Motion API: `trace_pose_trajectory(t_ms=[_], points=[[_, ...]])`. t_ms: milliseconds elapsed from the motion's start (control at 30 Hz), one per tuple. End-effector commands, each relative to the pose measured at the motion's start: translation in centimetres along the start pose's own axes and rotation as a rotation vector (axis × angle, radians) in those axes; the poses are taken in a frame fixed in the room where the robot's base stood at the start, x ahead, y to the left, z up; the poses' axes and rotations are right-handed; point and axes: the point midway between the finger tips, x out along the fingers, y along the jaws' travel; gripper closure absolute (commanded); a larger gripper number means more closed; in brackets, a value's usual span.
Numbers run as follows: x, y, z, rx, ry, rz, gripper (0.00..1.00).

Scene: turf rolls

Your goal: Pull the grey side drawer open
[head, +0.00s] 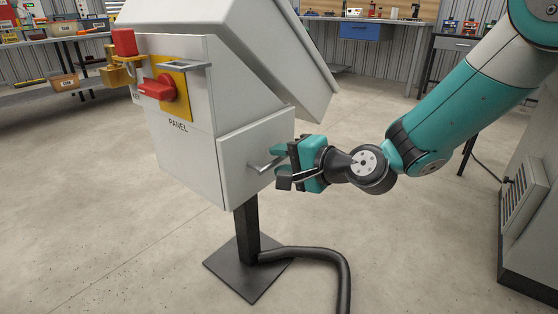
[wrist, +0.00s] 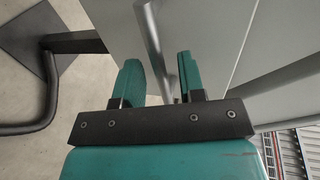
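The grey side drawer (head: 240,160) is in the right side of the light grey panel box (head: 185,150), and its front looks shut against the box. A metal bar handle (head: 262,169) stands out from the drawer front. My teal and black gripper (head: 280,166) is at the handle from the right, fingers apart. In the wrist view the handle bar (wrist: 153,40) runs between my two open fingertips (wrist: 160,72), nearer the right finger. I cannot tell whether either finger touches it. The handle's lower end is partly hidden by the gripper.
The box stands on a black post and base plate (head: 248,272), with a thick black cable (head: 340,270) curving over the floor. A red rotary switch (head: 158,88) is on the box front. A grey cabinet (head: 530,210) stands at right. Floor between is clear.

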Motion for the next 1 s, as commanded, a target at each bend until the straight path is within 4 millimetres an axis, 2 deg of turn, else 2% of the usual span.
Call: trace_pose_trajectory(t_ms=[133, 400, 433, 567, 600, 1000], points=[[1.0, 0.0, 0.1, 0.0, -0.001, 0.0, 0.63], [1.1, 0.0, 0.0, 0.0, 0.0, 0.0, 0.63], [1.1, 0.0, 0.0, 0.0, 0.0, 0.0, 0.66], [1.1, 0.0, 0.0, 0.0, 0.0, 0.0, 0.96], [1.1, 0.0, 0.0, 0.0, 0.0, 0.0, 1.0], [1.5, -0.2, 0.2, -0.004, -0.02, 0.0, 1.0]])
